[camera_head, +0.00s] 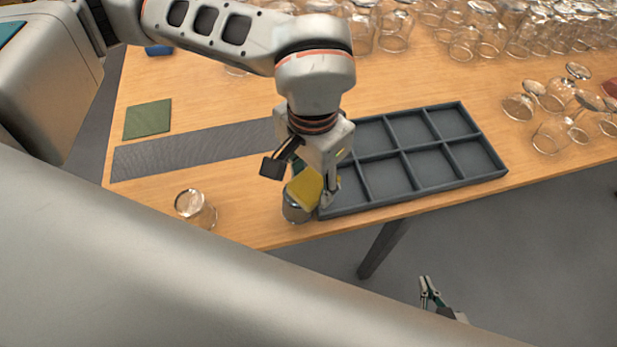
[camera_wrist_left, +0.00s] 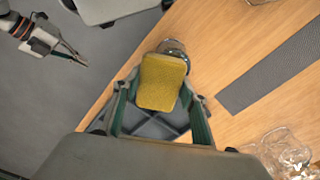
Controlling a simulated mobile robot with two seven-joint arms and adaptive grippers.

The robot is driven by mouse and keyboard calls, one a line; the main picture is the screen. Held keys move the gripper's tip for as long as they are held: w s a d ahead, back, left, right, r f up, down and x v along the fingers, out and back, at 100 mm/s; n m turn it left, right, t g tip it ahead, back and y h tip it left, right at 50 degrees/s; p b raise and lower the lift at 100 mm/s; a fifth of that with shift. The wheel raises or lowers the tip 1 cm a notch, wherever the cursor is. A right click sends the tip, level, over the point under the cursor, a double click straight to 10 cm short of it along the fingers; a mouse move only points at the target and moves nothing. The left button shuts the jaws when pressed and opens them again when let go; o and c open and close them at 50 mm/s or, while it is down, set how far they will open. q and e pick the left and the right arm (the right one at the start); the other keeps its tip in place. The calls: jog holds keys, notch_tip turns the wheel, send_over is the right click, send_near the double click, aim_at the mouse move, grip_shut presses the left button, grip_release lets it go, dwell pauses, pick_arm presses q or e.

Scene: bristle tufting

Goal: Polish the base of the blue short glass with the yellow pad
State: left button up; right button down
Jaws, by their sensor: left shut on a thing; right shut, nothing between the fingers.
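My left gripper (camera_head: 314,188) is shut on the yellow pad (camera_head: 304,188), above the table's front edge. The pad also shows between the fingers in the left wrist view (camera_wrist_left: 160,82). A short glass (camera_head: 294,209) stands right at the pad, partly covered by it. Its rim area shows just past the pad in the left wrist view (camera_wrist_left: 174,47). The pad looks to be on or just over the glass's top; contact cannot be told, and its blue tint is faint. My right gripper (camera_head: 427,288) is shut and empty, low over the floor off the table.
A grey compartment tray (camera_head: 420,146) lies right beside the glass, its compartments empty. Another clear glass (camera_head: 196,207) lies to the left. A dark grey strip mat (camera_head: 190,150) and a green pad (camera_head: 147,120) lie behind. Many glasses (camera_head: 560,100) crowd the back right.

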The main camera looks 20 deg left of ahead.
pick_arm(q)
jog(key=shift+f, duration=0.1)
